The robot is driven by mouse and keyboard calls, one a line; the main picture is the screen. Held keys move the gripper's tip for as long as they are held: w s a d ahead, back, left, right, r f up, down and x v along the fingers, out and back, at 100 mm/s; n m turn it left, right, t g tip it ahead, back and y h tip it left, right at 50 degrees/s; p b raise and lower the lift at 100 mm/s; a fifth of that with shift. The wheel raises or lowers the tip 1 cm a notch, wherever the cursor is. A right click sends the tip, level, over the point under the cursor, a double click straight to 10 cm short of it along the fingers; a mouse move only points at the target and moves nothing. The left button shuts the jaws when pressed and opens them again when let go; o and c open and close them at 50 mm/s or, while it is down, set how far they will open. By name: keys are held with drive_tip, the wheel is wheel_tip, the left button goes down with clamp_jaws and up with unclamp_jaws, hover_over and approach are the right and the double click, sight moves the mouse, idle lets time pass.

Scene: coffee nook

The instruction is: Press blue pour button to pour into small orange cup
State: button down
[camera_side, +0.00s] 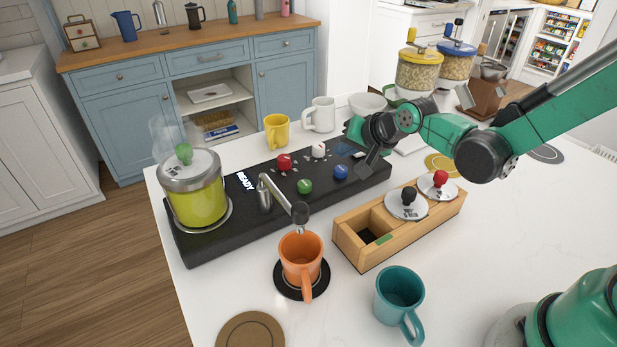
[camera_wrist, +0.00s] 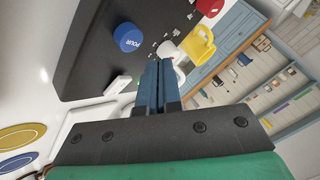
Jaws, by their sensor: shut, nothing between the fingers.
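The blue pour button (camera_side: 341,171) sits near the right end of the black machine (camera_side: 235,225). It shows in the wrist view (camera_wrist: 127,37), marked POUR, left of and beyond my fingertips. The orange cup (camera_side: 301,258) stands upright on a round black coaster (camera_side: 287,289) below the spout (camera_side: 300,213). Its inside is mostly not visible. My gripper (camera_side: 345,147) is shut and empty, above the machine's right end and apart from the blue button. Its blue fingers (camera_wrist: 157,70) lie side by side in the wrist view.
Red (camera_side: 284,162), white (camera_side: 318,150) and green (camera_side: 305,186) knobs share the machine top. A lidded yellow-green pot (camera_side: 195,200) stands at its left end. A wooden box (camera_side: 350,238) and teal mug (camera_side: 398,293) stand in front. Yellow (camera_side: 276,130) and white (camera_side: 321,115) mugs stand behind.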

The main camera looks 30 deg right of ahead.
sight(338, 167)
drive_tip(key=shift+f, duration=0.65)
idle(1.6)
drive_tip(key=shift+f, duration=0.4)
drive_tip(key=shift+f, duration=0.75)
idle(0.8)
drive_tip(key=shift+r, duration=1.2)
drive_tip(key=shift+r, duration=2.5)
